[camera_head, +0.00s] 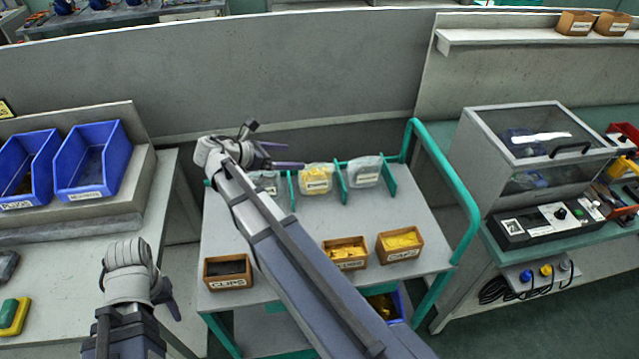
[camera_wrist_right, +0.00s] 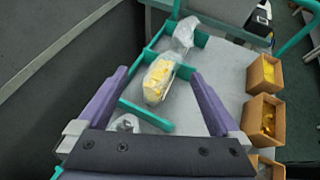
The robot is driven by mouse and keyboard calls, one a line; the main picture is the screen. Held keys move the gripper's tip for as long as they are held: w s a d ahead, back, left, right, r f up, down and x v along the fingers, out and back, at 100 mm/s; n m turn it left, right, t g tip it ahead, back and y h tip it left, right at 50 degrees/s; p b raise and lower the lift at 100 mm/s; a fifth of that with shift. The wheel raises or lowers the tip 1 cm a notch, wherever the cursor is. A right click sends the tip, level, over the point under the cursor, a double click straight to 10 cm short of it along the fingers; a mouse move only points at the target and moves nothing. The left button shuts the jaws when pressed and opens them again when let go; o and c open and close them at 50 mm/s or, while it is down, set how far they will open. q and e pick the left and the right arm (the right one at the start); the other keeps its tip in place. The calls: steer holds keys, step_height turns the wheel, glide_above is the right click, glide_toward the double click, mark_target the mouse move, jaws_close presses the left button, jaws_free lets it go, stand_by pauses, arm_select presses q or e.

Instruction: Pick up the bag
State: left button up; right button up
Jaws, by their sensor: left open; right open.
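Three clear bags stand in a row between teal dividers at the back of a grey cart (camera_head: 300,222). The middle bag (camera_head: 316,179) has yellow contents and a white label; it also shows in the right wrist view (camera_wrist_right: 158,80). The right bag (camera_head: 364,171) looks greyish and clear. The left bag (camera_head: 268,184) is partly hidden by my right arm. My right gripper (camera_head: 282,155) is open and empty, above and just left of the middle bag, with its fingers spread to either side of that bag in the wrist view. My left gripper (camera_head: 172,293) is open and empty, left of the cart.
Small brown boxes stand along the cart's front, including a clips box (camera_head: 228,272) and two with yellow contents (camera_head: 345,253). A teal rail (camera_head: 447,180) bounds the cart's right side. Blue bins (camera_head: 92,162) sit left; a lidded machine (camera_head: 535,150) stands right.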

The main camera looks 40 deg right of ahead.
mark_target(309, 168)
step_height(309, 168, down, 4)
steer(key=b, duration=0.2)
steer(key=shift+d+r+b, duration=0.1)
steer(key=shift+r+b, duration=0.05)
steer(key=shift+b, duration=0.25)
steer(key=b+x, duration=0.2)
steer(key=x, duration=0.1)
steer(key=b+x, duration=0.2)
steer(key=x, duration=0.2)
steer(key=shift+f, duration=0.35)
steer(key=shift+d, duration=0.25)
steer(key=c, duration=1.5)
